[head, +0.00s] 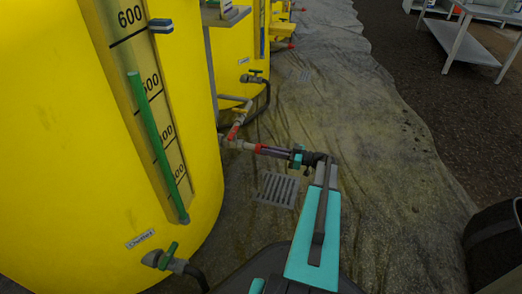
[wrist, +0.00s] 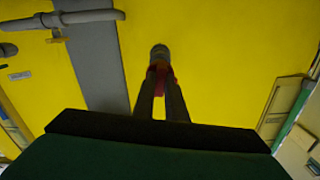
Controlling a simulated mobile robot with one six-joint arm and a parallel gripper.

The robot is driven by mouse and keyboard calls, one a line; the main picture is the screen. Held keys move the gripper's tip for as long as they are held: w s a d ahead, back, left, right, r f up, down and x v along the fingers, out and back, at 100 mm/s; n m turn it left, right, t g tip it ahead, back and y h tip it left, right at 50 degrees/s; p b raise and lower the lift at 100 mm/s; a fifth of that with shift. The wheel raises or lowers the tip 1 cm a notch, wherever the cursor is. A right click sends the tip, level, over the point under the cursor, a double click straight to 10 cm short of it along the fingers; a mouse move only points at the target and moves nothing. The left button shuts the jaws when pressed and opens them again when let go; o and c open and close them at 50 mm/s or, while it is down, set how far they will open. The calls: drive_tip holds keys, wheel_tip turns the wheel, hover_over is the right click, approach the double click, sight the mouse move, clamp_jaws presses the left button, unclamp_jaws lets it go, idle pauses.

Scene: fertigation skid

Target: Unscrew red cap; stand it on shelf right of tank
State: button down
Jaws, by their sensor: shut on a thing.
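The red cap (wrist: 163,78) is between the fingertips of my gripper (wrist: 161,88) in the wrist view, with the fingers shut on it and partly covering it. A grey pipe end (wrist: 159,52) lies directly beyond the cap, in line with it; I cannot tell whether the two are still joined. In the head view the cap (head: 261,148) shows as a small red band at the end of the pale pipe stub, at my gripper (head: 267,150). The large yellow tank (head: 60,130) fills the left. A grey shelf (head: 226,15) shows at the top, right of this tank.
A green-handled valve (head: 168,258) sits low on the near tank. Another valve with a dark hose (head: 256,78) is on the tank behind. A floor grate (head: 276,189) lies below my arm. The floor to the right is mostly clear, with a metal table (head: 463,42) beyond.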

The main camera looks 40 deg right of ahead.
drive_tip(key=shift+a+f+n, duration=0.1)
drive_tip(key=shift+a+n, duration=0.05)
drive_tip(key=shift+n, duration=0.95)
drive_tip(key=shift+s+d, duration=0.5)
drive_tip(key=shift+s, duration=0.05)
drive_tip(key=shift+s+d, duration=0.2)
drive_tip(key=shift+s, duration=0.1)
drive_tip(key=shift+s+d, duration=0.3)
drive_tip(key=shift+s, duration=0.2)
drive_tip(key=v, duration=0.3)
drive_tip(key=shift+s+d, duration=0.2)
drive_tip(key=shift+s, duration=0.15)
